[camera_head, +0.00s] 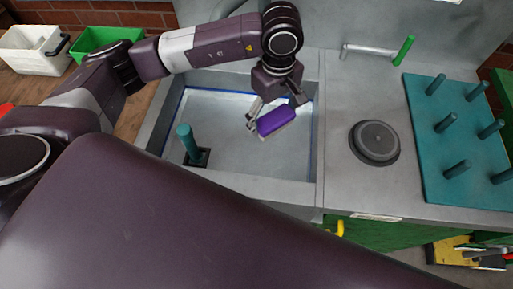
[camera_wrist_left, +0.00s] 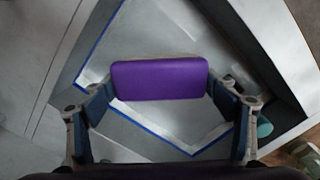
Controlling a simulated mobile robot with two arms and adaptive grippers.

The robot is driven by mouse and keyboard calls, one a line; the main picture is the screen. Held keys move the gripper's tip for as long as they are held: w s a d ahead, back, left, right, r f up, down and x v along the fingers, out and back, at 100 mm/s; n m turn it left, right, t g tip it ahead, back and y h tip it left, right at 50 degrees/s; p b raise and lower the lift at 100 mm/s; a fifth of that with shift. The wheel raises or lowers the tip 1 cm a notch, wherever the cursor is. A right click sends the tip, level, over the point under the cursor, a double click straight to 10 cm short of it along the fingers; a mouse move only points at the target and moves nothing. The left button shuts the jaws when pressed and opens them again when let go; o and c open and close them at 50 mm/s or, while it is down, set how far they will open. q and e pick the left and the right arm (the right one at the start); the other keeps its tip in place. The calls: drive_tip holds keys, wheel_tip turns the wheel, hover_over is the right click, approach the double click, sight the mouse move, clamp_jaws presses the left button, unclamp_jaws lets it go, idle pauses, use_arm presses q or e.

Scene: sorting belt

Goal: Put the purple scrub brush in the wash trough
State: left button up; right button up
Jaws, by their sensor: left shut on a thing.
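The purple scrub brush (camera_head: 276,121) is held by my left gripper (camera_head: 264,117) over the wash trough (camera_head: 313,135). In the left wrist view the purple brush (camera_wrist_left: 160,79) lies between the two fingers of the left gripper (camera_wrist_left: 160,100), which is shut on it. A pale strip shows along the brush's far edge. The trough is a grey basin with a pale floor and a blue line along its inner edge. I cannot tell how high the brush is above the trough floor. My right gripper does not show.
A teal upright handle on a dark square base (camera_head: 188,145) stands in the trough's left part. Right of the trough are a grey round disc (camera_head: 374,143) and a teal peg board (camera_head: 449,150). A tap with a green lever (camera_head: 404,50) is behind. White (camera_head: 34,49) and green (camera_head: 105,38) bins stand back left.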

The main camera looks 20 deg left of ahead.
use_arm(q)
drive_tip(key=shift+f, duration=0.45)
drive_tip(key=p, duration=0.3)
hover_over(269, 158)
wheel_tip(269, 158, down, 15)
drive_tip(key=shift+w+r, duration=0.1)
wheel_tip(269, 158, down, 4)
drive_tip(key=shift+r, duration=0.1)
drive_tip(key=shift+f, duration=0.2)
drive_tip(key=shift+f, duration=0.2)
drive_tip(key=o, duration=1.1)
drive_tip(key=shift+r, duration=0.1)
drive_tip(key=shift+o, duration=0.2)
drive_tip(key=shift+r, duration=0.1)
